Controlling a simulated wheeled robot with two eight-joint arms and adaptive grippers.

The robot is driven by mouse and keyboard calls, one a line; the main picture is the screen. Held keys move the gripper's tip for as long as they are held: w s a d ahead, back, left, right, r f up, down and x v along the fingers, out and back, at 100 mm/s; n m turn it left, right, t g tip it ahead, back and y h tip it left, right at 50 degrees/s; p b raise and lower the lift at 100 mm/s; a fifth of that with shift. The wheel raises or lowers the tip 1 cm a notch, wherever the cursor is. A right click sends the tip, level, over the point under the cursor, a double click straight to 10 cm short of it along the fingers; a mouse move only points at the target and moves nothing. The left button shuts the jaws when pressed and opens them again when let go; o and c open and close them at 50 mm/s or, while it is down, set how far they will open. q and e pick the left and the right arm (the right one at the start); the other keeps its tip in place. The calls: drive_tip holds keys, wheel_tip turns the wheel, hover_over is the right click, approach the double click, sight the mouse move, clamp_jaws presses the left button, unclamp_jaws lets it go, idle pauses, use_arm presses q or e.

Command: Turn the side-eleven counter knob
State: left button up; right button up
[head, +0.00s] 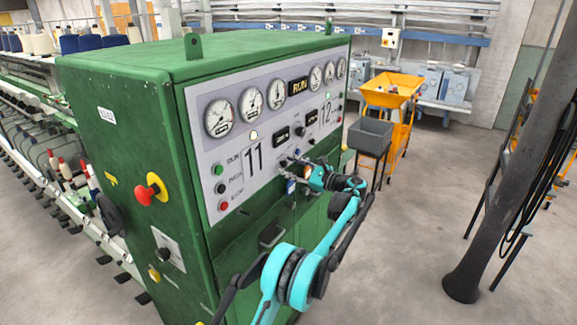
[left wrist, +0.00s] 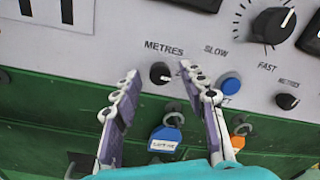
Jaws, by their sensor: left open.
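The green machine's grey control panel (head: 237,185) has a side marked 11 and a side marked 12. In the left wrist view a small black knob (left wrist: 160,74) sits under the word METRES, near the edge of the 11 label (left wrist: 58,12). My left gripper (left wrist: 156,76) is open, with one fingertip on each side of this knob. The fingers look apart from the knob; whether either touches it is unclear. In the head view my left gripper (head: 289,166) is at the panel right of the 11 and hides the knob. My right gripper is not in view.
A larger SLOW/FAST knob (left wrist: 273,25), a blue button (left wrist: 229,86) and another METRES knob (left wrist: 287,101) lie right of the fingers. A blue padlock (left wrist: 166,136) hangs below. A red stop button (head: 147,193) is on the cabinet side. A yellow cart (head: 391,92) stands behind.

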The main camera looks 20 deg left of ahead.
use_arm(q)
drive_tip(key=shift+w+a, duration=0.1)
drive_tip(key=shift+a, duration=0.25)
clamp_jaws()
